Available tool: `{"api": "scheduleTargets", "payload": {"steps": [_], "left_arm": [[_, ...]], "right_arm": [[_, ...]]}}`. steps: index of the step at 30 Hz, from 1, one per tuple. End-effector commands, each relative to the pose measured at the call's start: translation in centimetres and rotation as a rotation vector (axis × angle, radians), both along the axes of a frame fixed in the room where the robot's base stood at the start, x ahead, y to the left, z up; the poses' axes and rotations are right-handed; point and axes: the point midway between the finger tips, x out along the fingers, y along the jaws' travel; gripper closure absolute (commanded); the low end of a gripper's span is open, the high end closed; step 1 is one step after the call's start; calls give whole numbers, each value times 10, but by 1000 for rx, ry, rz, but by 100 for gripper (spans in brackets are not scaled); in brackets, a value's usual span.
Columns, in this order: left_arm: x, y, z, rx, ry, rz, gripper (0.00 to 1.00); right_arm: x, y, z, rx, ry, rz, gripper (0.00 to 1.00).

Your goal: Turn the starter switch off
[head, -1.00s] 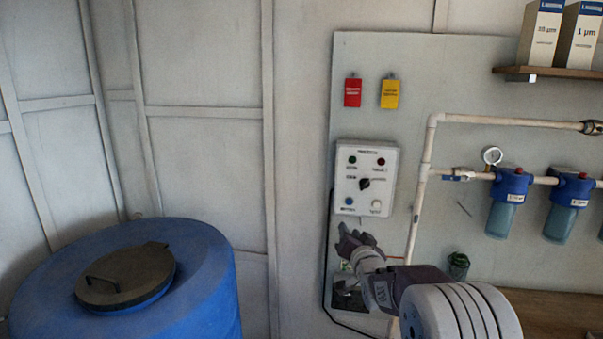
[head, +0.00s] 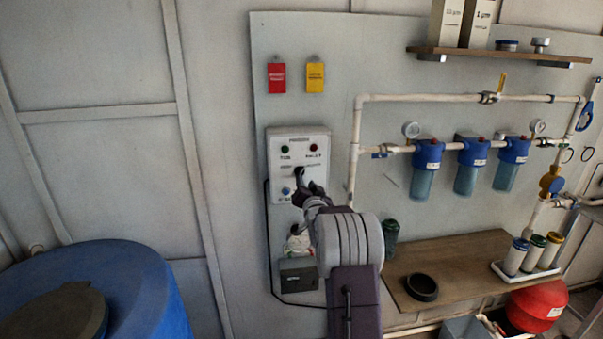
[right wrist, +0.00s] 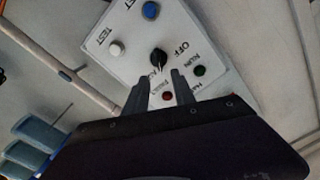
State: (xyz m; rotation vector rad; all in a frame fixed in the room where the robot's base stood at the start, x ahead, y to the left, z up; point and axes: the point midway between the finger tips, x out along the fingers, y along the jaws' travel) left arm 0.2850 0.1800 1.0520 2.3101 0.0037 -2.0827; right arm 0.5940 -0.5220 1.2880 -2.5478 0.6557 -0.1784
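The white control box (head: 276,160) hangs on the grey wall panel. Its black rotary switch (right wrist: 158,55) sits mid-face in the right wrist view, with a light pointer mark directed toward my fingers. An "OFF" label is beside it. A blue button (right wrist: 150,10), a white button (right wrist: 117,48), a green lamp (right wrist: 199,71) and a red lamp (right wrist: 167,96) surround it. My right gripper (right wrist: 156,78) is open and empty, its two dark fingers apart, tips just short of the switch. In the head view the right gripper (head: 309,188) covers the box's lower right. My left gripper is out of view.
Red (head: 277,77) and yellow (head: 315,77) tags hang above the box. White pipes (head: 356,150) and blue filter housings (head: 428,155) are to the right. A wooden bench (head: 455,262) is below them. A blue barrel (head: 130,265) stands at left.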

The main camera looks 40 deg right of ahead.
Motion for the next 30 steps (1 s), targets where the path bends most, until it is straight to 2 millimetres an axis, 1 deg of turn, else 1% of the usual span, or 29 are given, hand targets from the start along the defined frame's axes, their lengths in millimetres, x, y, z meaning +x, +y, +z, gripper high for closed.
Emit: {"api": "scheduleTargets", "payload": {"steps": [1, 3, 6, 9, 12, 15, 22, 25, 26, 30], "left_arm": [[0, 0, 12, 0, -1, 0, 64], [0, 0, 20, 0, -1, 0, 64], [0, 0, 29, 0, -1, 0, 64], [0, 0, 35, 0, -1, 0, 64], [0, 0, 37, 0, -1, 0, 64], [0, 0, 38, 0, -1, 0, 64], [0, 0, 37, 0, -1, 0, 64], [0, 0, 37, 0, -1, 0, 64], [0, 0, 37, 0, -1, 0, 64], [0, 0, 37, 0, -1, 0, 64]], "right_arm": [[10, -5, 5, 0, 1, 0, 69], [24, -12, 5, 1, 2, 1, 69], [40, -22, 4, 1, 2, 1, 69], [52, -28, 3, 1, 2, 1, 69], [60, -32, 2, 0, 0, 1, 69], [63, -34, 1, 1, 2, 1, 69], [63, -34, 0, 0, 1, 0, 69], [63, -34, 0, 0, 1, 0, 97], [63, -34, 1, 0, 1, 0, 100], [63, -34, 1, 0, 1, 0, 100]]}}
